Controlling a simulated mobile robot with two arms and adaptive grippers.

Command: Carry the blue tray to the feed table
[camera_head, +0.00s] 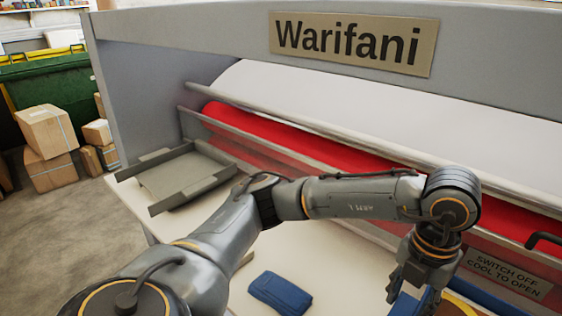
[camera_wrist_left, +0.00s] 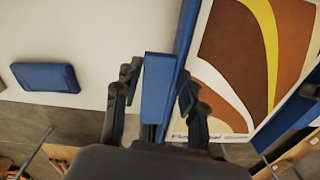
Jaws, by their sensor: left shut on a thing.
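The blue tray (camera_wrist_left: 187,40) shows in the left wrist view with a blue rim around a brown, white and yellow print (camera_wrist_left: 240,60). My left gripper (camera_wrist_left: 157,82) is shut on a blue block at the tray's side, which looks like its handle. In the head view my left gripper (camera_head: 412,280) points down at the lower right, and only part of the tray (camera_head: 428,302) shows beside it. The white feed table (camera_head: 215,235) lies in front of the laminator. I cannot tell whether the tray touches it. My right gripper is out of view.
A folded-looking blue pad (camera_head: 280,293) lies on the table, left of my gripper. A grey open-ended tray (camera_head: 185,178) stands at the table's left end. The laminator's red roller (camera_head: 300,145) runs behind my arm. Cardboard boxes (camera_head: 47,131) stand on the floor at left.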

